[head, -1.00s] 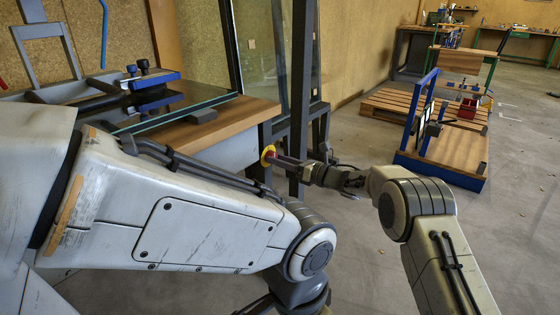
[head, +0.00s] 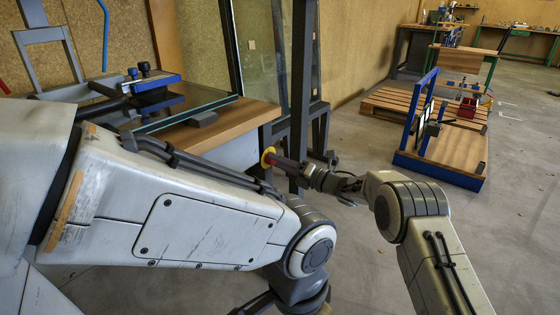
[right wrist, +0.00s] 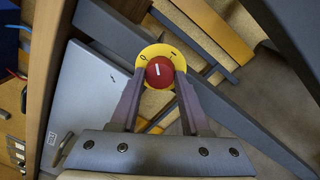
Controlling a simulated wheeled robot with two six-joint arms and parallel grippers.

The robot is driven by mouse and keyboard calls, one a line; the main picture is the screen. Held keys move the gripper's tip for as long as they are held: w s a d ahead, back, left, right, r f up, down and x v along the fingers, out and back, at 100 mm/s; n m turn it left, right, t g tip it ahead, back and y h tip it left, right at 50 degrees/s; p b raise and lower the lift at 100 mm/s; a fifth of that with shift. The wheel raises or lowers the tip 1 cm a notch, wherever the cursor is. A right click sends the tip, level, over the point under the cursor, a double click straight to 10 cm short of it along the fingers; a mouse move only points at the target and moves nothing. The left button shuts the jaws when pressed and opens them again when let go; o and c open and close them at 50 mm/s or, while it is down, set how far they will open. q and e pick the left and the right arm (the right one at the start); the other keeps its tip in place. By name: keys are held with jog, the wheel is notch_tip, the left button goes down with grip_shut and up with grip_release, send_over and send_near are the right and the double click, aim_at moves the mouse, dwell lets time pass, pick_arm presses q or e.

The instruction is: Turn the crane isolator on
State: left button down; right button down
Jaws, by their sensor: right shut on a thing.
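The isolator shows as a red knob (right wrist: 159,72) on a round yellow plate (right wrist: 152,50) in the right wrist view. A white line on the knob stands nearly upright in that view, between dark marks at the plate's upper left and upper right. My right gripper (right wrist: 159,88) has a finger on either side of the knob and is shut on it. In the head view, the yellow plate (head: 267,157) is at the tip of my right gripper (head: 276,160), on or beside the dark upright frame; the knob is mostly hidden. My left arm crosses the foreground; its gripper is out of view.
A wooden bench (head: 235,115) with a blue-and-black clamp (head: 152,82) and a small grey block (head: 202,119) is beside dark posts and upright glass (head: 260,50). A blue-framed wooden cart (head: 450,155) and a pallet (head: 385,103) stand right. Grey floor is open beyond my right arm.

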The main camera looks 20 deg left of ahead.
jog(key=shift+m+t+p, duration=0.5)
jog(key=shift+m+p, duration=1.1)
jog(key=shift+m, duration=3.3)
jog(key=shift+f, duration=0.1)
jog(key=shift+c, duration=1.9)
grip_release()
jog(key=shift+s+d, duration=0.1)
